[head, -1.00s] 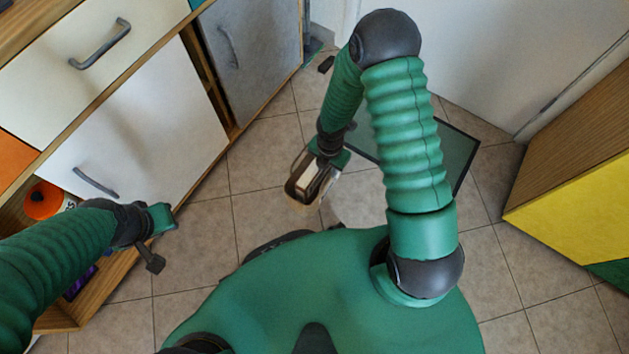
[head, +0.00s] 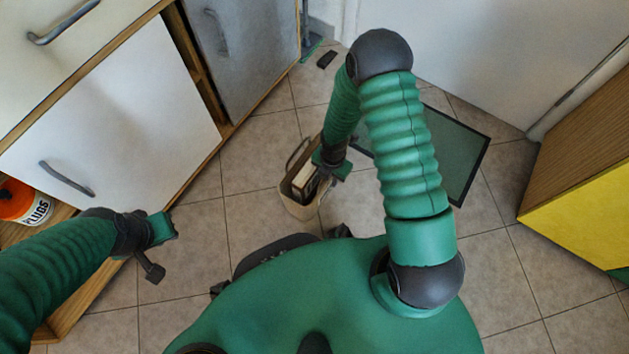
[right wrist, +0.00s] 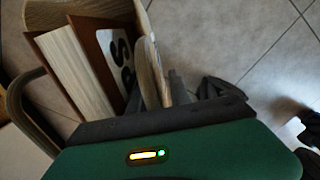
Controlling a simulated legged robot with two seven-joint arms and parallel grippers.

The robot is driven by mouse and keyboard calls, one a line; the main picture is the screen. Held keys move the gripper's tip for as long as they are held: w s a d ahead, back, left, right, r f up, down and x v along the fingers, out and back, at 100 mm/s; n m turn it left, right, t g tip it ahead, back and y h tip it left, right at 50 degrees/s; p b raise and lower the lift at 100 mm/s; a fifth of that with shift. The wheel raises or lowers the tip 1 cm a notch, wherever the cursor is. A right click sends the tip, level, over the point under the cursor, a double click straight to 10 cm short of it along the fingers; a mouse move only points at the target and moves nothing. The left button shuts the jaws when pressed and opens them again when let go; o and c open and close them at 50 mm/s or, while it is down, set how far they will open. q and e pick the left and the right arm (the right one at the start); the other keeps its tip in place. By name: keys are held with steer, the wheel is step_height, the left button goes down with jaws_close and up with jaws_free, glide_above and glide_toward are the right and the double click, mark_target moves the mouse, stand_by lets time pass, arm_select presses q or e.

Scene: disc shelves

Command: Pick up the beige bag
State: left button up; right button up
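The beige bag (head: 298,208) is open at the top and holds books, with a handle loop standing up at its left. In the head view it is below my right gripper (head: 325,180), over the tiled floor. In the right wrist view a beige handle of the bag (right wrist: 152,72) passes between the dark fingers of the right gripper (right wrist: 158,92), which look shut on it. Whether the bag touches the floor is hard to tell. My left gripper (head: 155,255) is at the left in front of the cabinet, with nothing visible in it; its finger gap does not show clearly.
A white-fronted cabinet (head: 120,105) runs along the left, with an orange-and-white jar (head: 25,203) on its open shelf. A dark-framed mat (head: 462,150) lies before the door (head: 490,50). A yellow and wooden box (head: 590,200) stands at the right. Floor between is free.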

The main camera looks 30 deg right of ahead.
steer(key=shift+a, duration=0.1)
jaws_close()
steer(key=shift+r, duration=0.1)
stand_by(1.0)
